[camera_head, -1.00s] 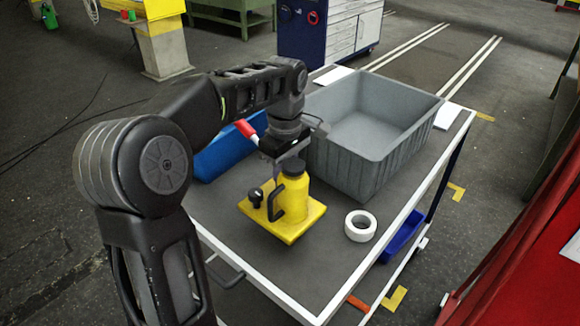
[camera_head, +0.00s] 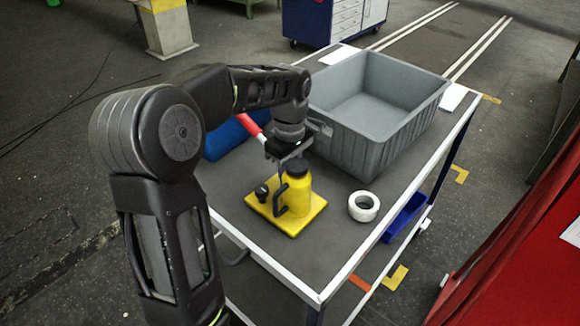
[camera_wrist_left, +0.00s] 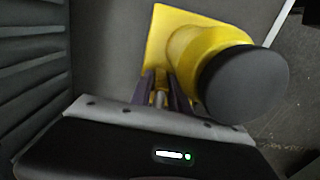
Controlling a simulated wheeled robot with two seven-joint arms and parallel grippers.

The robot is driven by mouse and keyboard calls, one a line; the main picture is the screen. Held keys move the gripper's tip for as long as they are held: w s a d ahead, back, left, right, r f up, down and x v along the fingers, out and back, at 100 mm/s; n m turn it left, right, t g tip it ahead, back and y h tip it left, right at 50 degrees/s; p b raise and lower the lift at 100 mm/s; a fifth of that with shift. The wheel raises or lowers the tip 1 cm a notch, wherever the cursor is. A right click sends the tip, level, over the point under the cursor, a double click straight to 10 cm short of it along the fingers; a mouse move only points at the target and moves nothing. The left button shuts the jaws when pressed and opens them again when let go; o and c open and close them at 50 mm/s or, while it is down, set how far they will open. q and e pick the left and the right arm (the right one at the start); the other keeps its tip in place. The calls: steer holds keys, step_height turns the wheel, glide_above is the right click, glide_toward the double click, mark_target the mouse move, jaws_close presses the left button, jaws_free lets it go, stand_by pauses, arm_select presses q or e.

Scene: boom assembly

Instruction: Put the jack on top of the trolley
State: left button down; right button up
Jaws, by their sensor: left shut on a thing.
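The yellow jack (camera_head: 298,197) has a square yellow base plate, a yellow cylinder with a dark cap and a black handle. It stands upright on the grey top of the trolley (camera_head: 321,257), near the trolley's near left side. My left gripper (camera_head: 282,172) comes down from above and is shut on the jack's handle, beside the cylinder. In the left wrist view the left gripper's fingers (camera_wrist_left: 163,92) are close together beside the jack's yellow body (camera_wrist_left: 195,48), and its dark cap is large at the right. Whether the base plate touches the trolley top is hard to tell. My right gripper is out of view.
A large grey bin (camera_head: 372,115) stands on the trolley behind the jack. A blue bin (camera_head: 226,138) and a red-handled tool (camera_head: 252,127) lie behind my left arm. A white tape roll (camera_head: 364,206) lies to the right of the jack. A red cabinet (camera_head: 525,225) stands at the right.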

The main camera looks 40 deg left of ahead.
arm_select(q)
steer(key=c, duration=1.7)
jaws_free()
steer(key=shift+f, duration=0.1)
steer(key=o, duration=0.4)
steer(key=shift+d, duration=0.1)
steer(key=shift+o, duration=0.2)
steer(key=shift+r, duration=0.55)
step_height(320, 180, up, 6)
steer(key=shift+r, duration=0.2)
step_height(320, 180, up, 4)
steer(key=shift+f+p, duration=0.2)
steer(key=shift+p, duration=0.6)
steer(key=shift+r+p, duration=0.6)
steer(key=shift+p, duration=0.1)
